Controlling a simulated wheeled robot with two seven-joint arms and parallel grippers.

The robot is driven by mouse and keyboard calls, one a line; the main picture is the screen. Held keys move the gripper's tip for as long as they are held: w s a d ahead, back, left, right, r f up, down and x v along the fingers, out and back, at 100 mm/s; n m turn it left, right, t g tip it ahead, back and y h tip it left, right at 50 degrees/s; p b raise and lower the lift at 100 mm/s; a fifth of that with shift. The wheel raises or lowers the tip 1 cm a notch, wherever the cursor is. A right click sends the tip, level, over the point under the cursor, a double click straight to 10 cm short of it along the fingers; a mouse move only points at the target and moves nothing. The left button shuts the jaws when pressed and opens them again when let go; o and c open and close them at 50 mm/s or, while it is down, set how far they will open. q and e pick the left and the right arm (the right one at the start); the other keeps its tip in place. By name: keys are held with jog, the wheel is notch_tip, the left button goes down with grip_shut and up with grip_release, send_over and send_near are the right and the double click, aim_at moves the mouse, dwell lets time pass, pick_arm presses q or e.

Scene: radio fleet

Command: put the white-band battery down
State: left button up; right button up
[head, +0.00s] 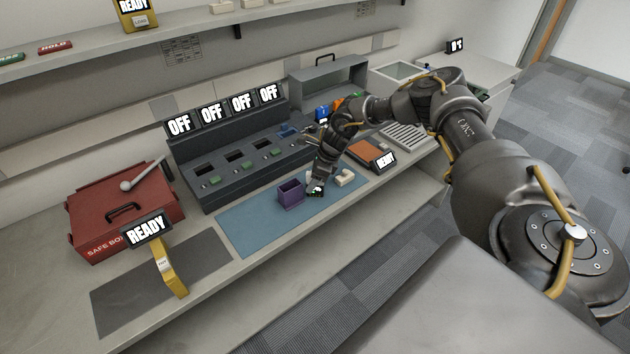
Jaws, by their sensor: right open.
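My right gripper (317,185) points down over the right part of the blue mat (250,223), just right of a purple open cup (291,194). It is open. A small dark piece with white and green spots shows at its fingertips; I cannot tell whether this is the white-band battery or part of the gripper. No white-banded battery can be made out clearly. A small cream piece (345,177) lies on the mat to the right of the gripper. My left gripper is not in view.
A dark charger (230,160) with several OFF displays stands behind the mat. A red safe box (125,210) and a yellow stand (169,270) with a READY display are at left. An orange-topped device (366,152) is at right. The grey mat (120,300) has bare room.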

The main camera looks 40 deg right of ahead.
jog(key=shift+s, duration=0.1)
grip_shut()
jog(key=shift+r, duration=0.1)
